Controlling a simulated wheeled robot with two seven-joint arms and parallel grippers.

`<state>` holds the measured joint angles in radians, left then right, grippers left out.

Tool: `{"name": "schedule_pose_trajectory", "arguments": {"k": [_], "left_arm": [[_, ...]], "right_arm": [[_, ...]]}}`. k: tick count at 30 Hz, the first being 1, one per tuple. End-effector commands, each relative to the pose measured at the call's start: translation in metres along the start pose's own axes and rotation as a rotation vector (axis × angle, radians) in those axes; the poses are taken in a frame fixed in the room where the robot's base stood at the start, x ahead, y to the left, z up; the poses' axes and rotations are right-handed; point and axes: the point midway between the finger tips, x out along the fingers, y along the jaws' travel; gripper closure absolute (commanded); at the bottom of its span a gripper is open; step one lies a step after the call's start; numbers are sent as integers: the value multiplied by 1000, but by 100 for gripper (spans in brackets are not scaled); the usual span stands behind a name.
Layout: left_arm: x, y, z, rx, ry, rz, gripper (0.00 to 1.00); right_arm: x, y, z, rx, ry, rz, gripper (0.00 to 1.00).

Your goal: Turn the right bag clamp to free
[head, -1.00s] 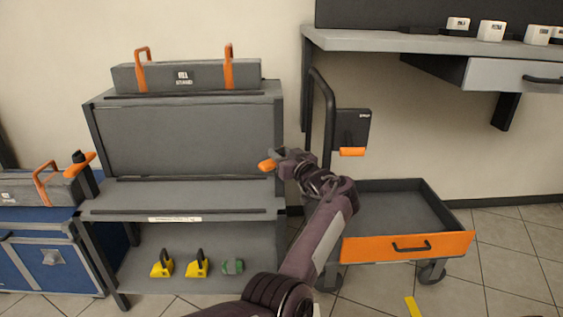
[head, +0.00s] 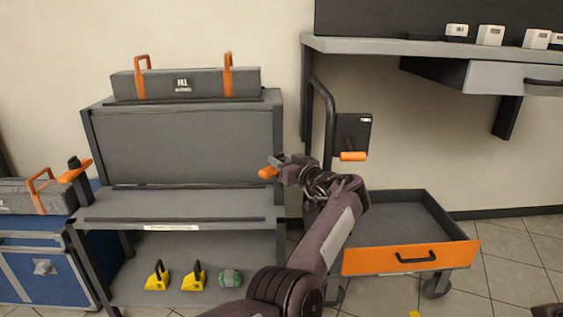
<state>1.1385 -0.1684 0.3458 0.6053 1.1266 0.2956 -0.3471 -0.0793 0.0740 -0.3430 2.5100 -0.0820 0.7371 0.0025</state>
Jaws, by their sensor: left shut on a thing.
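The right bag clamp shows as an orange handle end (head: 268,172) at the right edge of the grey rack. My left gripper (head: 281,164) is shut on this clamp, and its fingers and wrist hide most of the clamp and its post. The left bag clamp (head: 75,170) stands on a dark post at the rack's left side, with its orange handle slanting. A long grey bag (head: 190,83) with two orange straps lies on top of the rack (head: 190,140). My right gripper does not show.
An orange-fronted cart (head: 410,258) with a black push handle stands right of the rack, close behind my left arm. A wall bench (head: 400,47) is at upper right.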

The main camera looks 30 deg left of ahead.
Motion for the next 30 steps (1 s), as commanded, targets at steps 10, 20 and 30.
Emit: {"name": "schedule_pose_trajectory", "arguments": {"k": [10, 20, 30], "left_arm": [[0, 0, -1, 0, 2, 2, 46], [-26, 1, -3, 1, 1, 4, 46], [-74, 1, -2, 0, 2, 2, 46]], "right_arm": [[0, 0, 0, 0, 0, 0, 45], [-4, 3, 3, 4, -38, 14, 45], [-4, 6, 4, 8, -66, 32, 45]]}}
